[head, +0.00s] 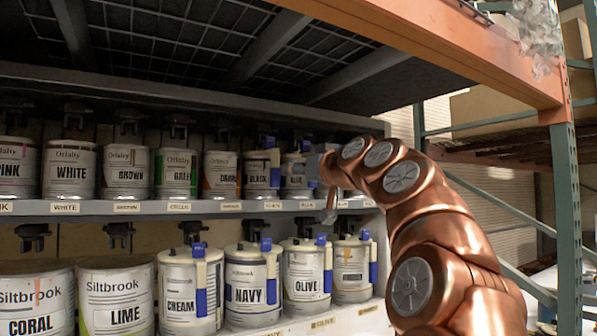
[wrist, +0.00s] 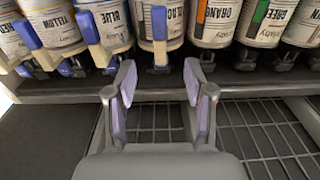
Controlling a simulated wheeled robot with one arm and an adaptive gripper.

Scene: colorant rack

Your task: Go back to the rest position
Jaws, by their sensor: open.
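My gripper (head: 322,178) is in front of the right end of the upper can row in the head view. In the wrist view, my gripper (wrist: 158,84) has its two fingers spread apart with nothing between them. A can with a blue-tipped handle (wrist: 160,28) stands just beyond the gap between the fingers, apart from them. In the head view, my gripper partly covers a can (head: 296,176) to the right of the BLACK can (head: 261,174). No rest position is marked in either view.
The upper shelf edge (head: 150,208) carries labelled cans, including WHITE (head: 69,169) and GREEN (head: 176,173). Below stand CREAM (head: 182,302), NAVY (head: 247,288) and OLIVE (head: 303,276). An orange beam (head: 460,45) and a green upright (head: 567,215) border my arm's side.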

